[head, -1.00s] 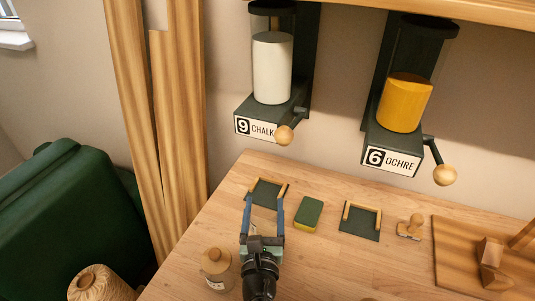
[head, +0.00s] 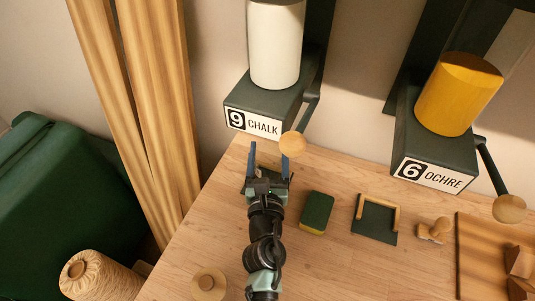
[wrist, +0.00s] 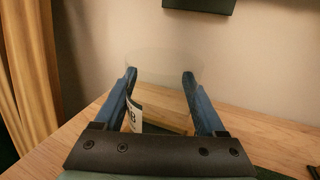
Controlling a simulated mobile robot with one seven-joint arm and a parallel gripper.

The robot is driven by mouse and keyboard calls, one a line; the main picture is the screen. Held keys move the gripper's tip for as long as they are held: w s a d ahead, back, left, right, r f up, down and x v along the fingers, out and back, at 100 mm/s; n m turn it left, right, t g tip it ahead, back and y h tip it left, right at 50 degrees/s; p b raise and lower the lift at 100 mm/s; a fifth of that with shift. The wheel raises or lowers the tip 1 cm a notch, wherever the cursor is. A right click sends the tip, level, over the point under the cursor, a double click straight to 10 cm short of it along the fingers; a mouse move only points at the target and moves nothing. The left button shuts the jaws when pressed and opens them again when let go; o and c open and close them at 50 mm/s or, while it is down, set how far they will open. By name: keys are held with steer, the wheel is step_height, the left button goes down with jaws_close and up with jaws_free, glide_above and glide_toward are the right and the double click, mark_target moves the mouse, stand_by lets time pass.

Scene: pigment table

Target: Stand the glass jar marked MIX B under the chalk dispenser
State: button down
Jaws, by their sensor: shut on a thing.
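My gripper (head: 268,166) is shut on a clear glass jar, its blue fingers on either side. In the wrist view the see-through jar (wrist: 163,66) stands between the fingertips (wrist: 160,78); its white label (wrist: 134,115) shows a "B", the rest hidden by a finger. The jar is hard to make out in the head view. The chalk dispenser (head: 253,121), marked 9 CHALK, hangs on the wall just beyond the gripper, with a wooden-knobbed lever (head: 293,144). The dark mat with wooden rails below it is mostly hidden by the gripper.
The ochre dispenser (head: 434,172) hangs at right above another railed mat (head: 374,220). A green-topped sponge (head: 317,212) lies right of my arm. A cork-lidded jar (head: 209,284) stands at front left. A wooden stamp (head: 434,231) and board lie at right.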

steer(key=shift+f+b, duration=0.45)
steer(key=shift+f, duration=0.85)
steer(key=shift+w+a, duration=0.1)
steer(key=shift+w, duration=0.05)
steer(key=shift+r, duration=0.15)
steer(key=shift+f+b, duration=0.3)
steer(key=shift+b, duration=0.1)
jaws_free()
steer(key=shift+r, duration=0.1)
